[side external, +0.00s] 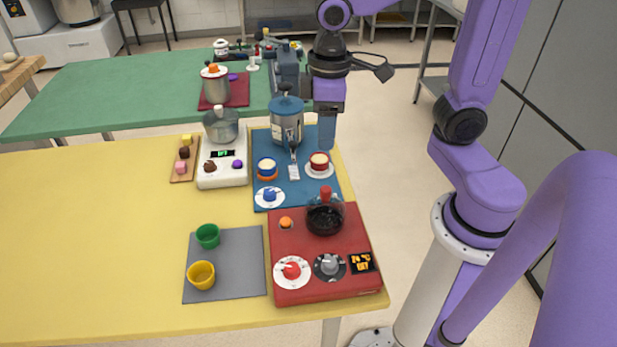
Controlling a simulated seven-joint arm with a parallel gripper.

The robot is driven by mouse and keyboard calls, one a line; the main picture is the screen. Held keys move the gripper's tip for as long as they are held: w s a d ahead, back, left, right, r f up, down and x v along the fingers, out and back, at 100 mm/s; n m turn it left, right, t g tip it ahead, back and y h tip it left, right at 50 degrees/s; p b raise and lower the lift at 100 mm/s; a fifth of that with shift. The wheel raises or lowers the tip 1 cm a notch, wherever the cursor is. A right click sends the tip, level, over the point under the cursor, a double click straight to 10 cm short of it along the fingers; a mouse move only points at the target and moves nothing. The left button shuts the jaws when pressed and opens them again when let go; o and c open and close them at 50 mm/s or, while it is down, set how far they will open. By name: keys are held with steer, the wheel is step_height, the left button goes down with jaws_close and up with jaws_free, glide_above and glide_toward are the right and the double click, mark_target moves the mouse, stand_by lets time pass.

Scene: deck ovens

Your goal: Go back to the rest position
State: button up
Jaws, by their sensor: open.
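My gripper (318,128) hangs from my purple arm, pointing down near the right edge of the yellow table (100,230). It appears open, with nothing seen between its fingers. In the picture it lies just right of a blue canister (286,122) and above a small red cup on a white saucer (319,172). Whether it touches the canister cannot be told from this one view. Its fingers overlap the back right part of the blue mat (325,190).
A red hob (335,287) carries a dark pan with a red knob (325,215). A white scale (208,182) holds a grey pot (220,126). Green and yellow cups stand on a grey mat (240,270). A green table (90,90) stands behind.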

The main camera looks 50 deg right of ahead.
steer(key=s+f+n, duration=0.1)
steer(key=s+n, duration=0.1)
steer(key=s, duration=0.4)
steer(key=s+d+f+n, duration=0.1)
steer(key=s+f+n, duration=0.1)
steer(key=s, duration=0.5)
steer(key=shift+n, duration=0.7)
